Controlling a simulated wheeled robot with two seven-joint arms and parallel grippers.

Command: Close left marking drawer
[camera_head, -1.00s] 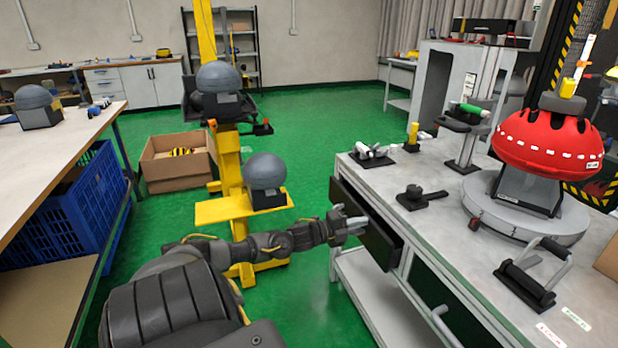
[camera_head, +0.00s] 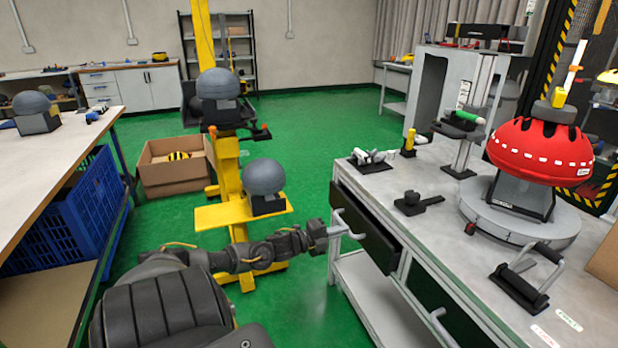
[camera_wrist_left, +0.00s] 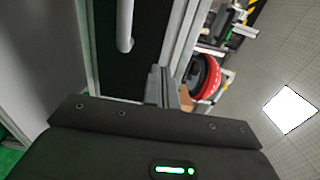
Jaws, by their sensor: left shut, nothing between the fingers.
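The left marking drawer (camera_head: 368,232) is the black front at the far end of the workbench's front side, with a grey bar handle (camera_head: 343,222). Its front seems to stand out from the bench; how far is hard to tell. My left gripper (camera_head: 325,232) is shut and empty, close in front of this drawer beside the handle. In the left wrist view, the closed fingers (camera_wrist_left: 163,85) are near a black panel (camera_wrist_left: 115,72) with a grey handle (camera_wrist_left: 125,25); contact cannot be made out. My right gripper is not in view.
The workbench (camera_head: 432,222) carries a red helmet (camera_head: 540,152) on a round stand, a black clamp-like tool (camera_head: 415,202) and a handled fixture (camera_head: 525,280). Another drawer handle (camera_head: 445,328) is nearer me. A yellow stand (camera_head: 232,212) is behind my left arm.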

